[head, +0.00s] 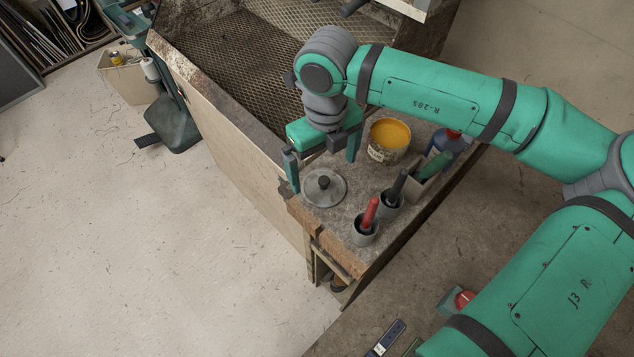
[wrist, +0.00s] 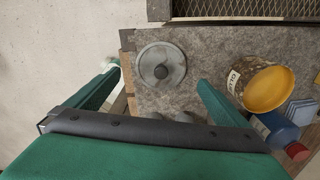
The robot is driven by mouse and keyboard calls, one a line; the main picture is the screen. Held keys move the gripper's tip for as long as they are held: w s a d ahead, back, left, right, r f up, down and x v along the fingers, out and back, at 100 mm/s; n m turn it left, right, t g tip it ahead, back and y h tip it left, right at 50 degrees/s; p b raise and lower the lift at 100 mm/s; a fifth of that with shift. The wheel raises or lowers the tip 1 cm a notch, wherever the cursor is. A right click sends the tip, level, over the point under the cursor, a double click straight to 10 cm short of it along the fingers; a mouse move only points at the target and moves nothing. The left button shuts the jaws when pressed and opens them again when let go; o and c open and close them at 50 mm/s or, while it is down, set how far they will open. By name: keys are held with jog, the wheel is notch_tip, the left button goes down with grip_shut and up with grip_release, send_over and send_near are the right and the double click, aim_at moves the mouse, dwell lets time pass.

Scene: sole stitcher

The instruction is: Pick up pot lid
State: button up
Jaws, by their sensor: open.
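The pot lid (head: 323,187) is a round grey disc with a dark knob, lying flat near the left corner of the bench top. It also shows in the wrist view (wrist: 161,65), whole and unobstructed, beyond the fingertips and roughly between them in width. My gripper (head: 322,171) is above the bench, just behind and over the lid in the head view. Its two green fingers are spread wide with nothing between them. In the wrist view the open fingers (wrist: 160,84) do not appear to touch the lid.
A pot of orange-yellow stuff (head: 389,138) stands right of the lid, near my right finger. Cups holding a red-handled tool (head: 369,214) and a black-handled tool (head: 397,190) stand in front. A blue container (head: 449,142) is farther right. A mesh-floored bin (head: 245,60) lies behind.

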aim_at(324, 179)
jog(key=shift+s+d+f, duration=0.1)
jog(key=shift+d+f, duration=0.15)
jog(key=shift+f, duration=0.25)
jog(key=f, duration=0.5)
jog(key=shift+a, duration=0.2)
jog(key=shift+r, duration=0.1)
jog(key=c, duration=1)
